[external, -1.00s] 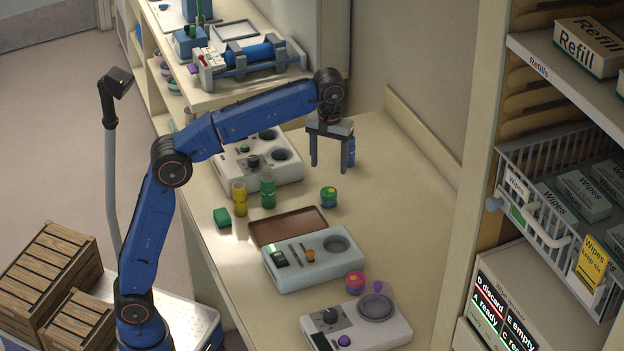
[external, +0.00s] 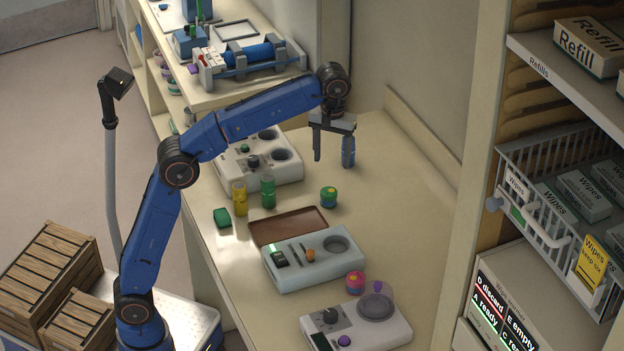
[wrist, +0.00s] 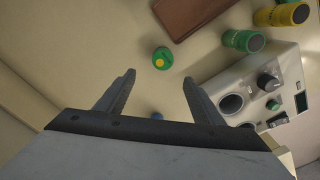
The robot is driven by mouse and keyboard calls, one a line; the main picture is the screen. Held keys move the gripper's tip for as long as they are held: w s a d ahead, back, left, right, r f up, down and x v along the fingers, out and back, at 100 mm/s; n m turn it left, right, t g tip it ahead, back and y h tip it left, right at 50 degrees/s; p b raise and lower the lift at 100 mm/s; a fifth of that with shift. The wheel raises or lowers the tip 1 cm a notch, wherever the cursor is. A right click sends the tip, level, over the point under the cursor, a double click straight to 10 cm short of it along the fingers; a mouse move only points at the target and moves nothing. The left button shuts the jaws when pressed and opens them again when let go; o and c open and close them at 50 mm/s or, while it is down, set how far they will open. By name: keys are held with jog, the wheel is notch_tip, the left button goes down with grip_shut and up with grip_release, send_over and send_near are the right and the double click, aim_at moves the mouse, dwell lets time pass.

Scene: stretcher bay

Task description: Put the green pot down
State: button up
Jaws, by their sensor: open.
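A small green pot (external: 328,197) with a yellow spot on its lid stands upright on the counter. In the wrist view the green pot (wrist: 161,60) shows from above, beyond and between my fingertips, with nothing touching it. My gripper (external: 333,163) is open and empty, fingers pointing down, above the counter and farther back than the pot. In the wrist view both fingers of my gripper (wrist: 159,77) are spread apart. A taller green jar (external: 268,191) and a yellow jar (external: 239,198) stand to the left.
A white device with two round wells (external: 262,160) is left of my gripper. A brown tray (external: 288,227), a pale device (external: 315,262), a pink pot (external: 355,282) and another device (external: 357,328) are nearer. The counter's right side is clear.

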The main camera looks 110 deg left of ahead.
aim_at(329, 191)
notch_tip(329, 191, down, 9)
jog(key=shift+r, duration=0.2)
jog(key=f, duration=0.3)
jog(key=shift+s+d+f, duration=0.35)
jog(key=shift+f, duration=0.75)
jog(key=c, duration=1.2)
jog(key=shift+r, duration=0.15)
jog(key=shift+c, duration=0.2)
